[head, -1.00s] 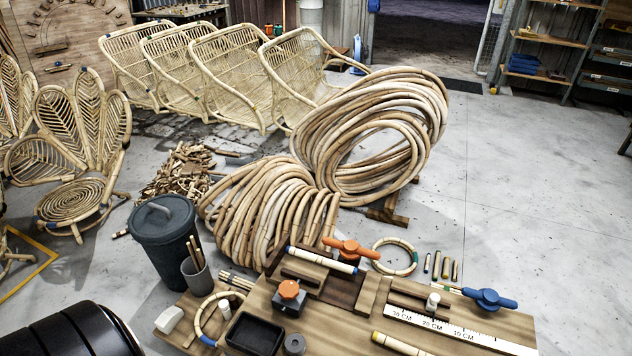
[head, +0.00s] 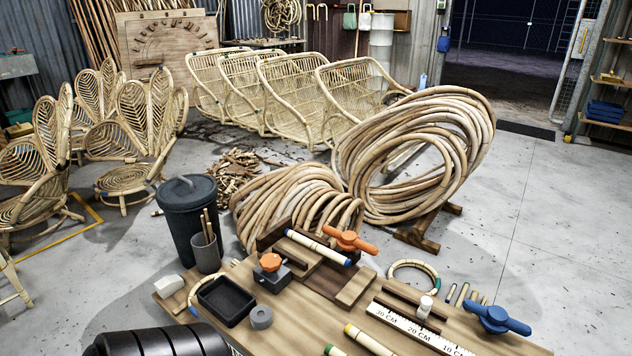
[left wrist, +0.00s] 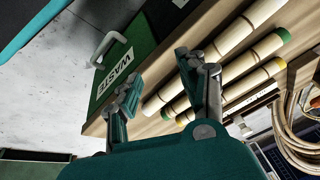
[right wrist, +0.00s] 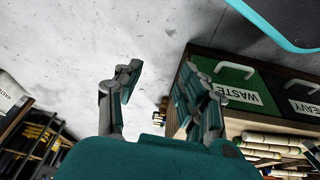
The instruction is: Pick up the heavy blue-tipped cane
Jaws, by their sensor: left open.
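At the bench's near edge lie a yellow-tipped cane (head: 368,340) and a green-tipped one (head: 334,351), cut off by the frame. My left gripper (left wrist: 158,80) is open and empty beside several pale canes with green and yellow ends (left wrist: 228,75); no blue tip shows there. My right gripper (right wrist: 160,80) is open and empty, its right finger overlapping the bins' edge. Neither gripper shows in the head view.
A green WASTE bin (right wrist: 225,80) sits next to a dark HEAVY bin (right wrist: 292,95). The bench also carries a black tray (head: 226,302), a ruler (head: 415,330) and a blue clamp (head: 495,319). Large cane coils (head: 415,160) stand behind. Floor is free at the right.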

